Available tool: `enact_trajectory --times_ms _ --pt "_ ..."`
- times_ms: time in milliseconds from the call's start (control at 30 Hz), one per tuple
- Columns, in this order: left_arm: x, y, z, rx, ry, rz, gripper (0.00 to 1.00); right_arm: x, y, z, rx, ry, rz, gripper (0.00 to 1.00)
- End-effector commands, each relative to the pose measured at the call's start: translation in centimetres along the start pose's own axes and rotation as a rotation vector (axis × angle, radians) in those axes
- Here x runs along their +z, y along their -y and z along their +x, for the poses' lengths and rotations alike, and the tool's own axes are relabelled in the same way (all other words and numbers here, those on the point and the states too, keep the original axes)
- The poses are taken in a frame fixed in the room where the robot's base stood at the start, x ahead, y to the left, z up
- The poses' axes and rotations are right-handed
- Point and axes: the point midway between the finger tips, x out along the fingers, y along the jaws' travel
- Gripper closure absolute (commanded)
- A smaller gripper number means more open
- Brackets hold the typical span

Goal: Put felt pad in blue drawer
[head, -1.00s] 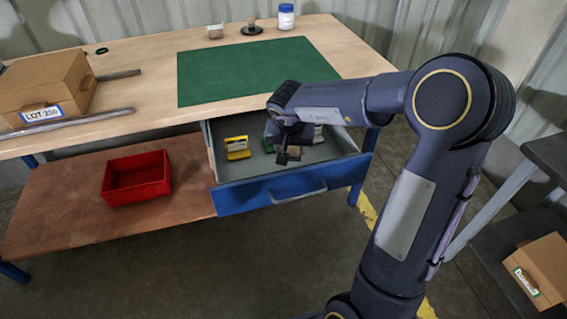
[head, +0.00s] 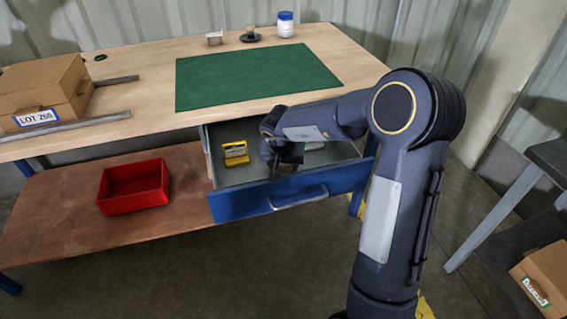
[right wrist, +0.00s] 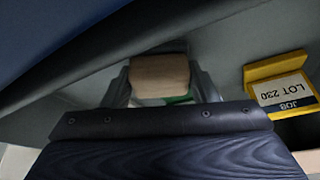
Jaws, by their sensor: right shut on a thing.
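The blue-fronted drawer (head: 262,201) stands pulled open under the workbench. My right gripper (head: 285,170) is inside the drawer outline, close behind its front panel. In the right wrist view my right gripper (right wrist: 160,85) is shut on a tan block-like piece (right wrist: 160,72), which looks like the felt pad. In the head view the pad is mostly hidden by the gripper. I cannot tell whether the pad touches the drawer floor. My left gripper is not in view.
A yellow holder (head: 236,153) with a label lies in the drawer, left of my gripper; the right wrist view reads LOT 230 on it. A red bin (head: 134,188) sits on the lower shelf. A green mat (head: 255,77) and a cardboard box (head: 45,85) are on the benchtop.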

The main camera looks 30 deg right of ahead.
Motion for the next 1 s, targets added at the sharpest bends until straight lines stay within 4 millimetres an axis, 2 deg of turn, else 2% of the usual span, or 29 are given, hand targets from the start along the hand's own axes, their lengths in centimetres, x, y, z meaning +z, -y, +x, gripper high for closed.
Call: enact_trajectory --times_ms 33,200,533,667,1000 --pt "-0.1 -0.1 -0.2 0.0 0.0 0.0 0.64 0.0 0.0 0.0 0.0 0.001 0.0 0.45" --pt "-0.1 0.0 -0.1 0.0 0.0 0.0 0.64 0.0 0.0 0.1 0.0 0.001 0.0 0.25" --pt "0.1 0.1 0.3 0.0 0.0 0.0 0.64 0.0 0.0 -0.1 -0.001 -0.001 0.0 0.25" --pt "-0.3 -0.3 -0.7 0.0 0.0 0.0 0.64 -0.3 0.0 -2.2 -0.003 -0.001 0.0 0.25" --pt "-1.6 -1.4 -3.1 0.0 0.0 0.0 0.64 -0.3 0.0 -9.4 -0.001 -0.001 0.0 0.25"
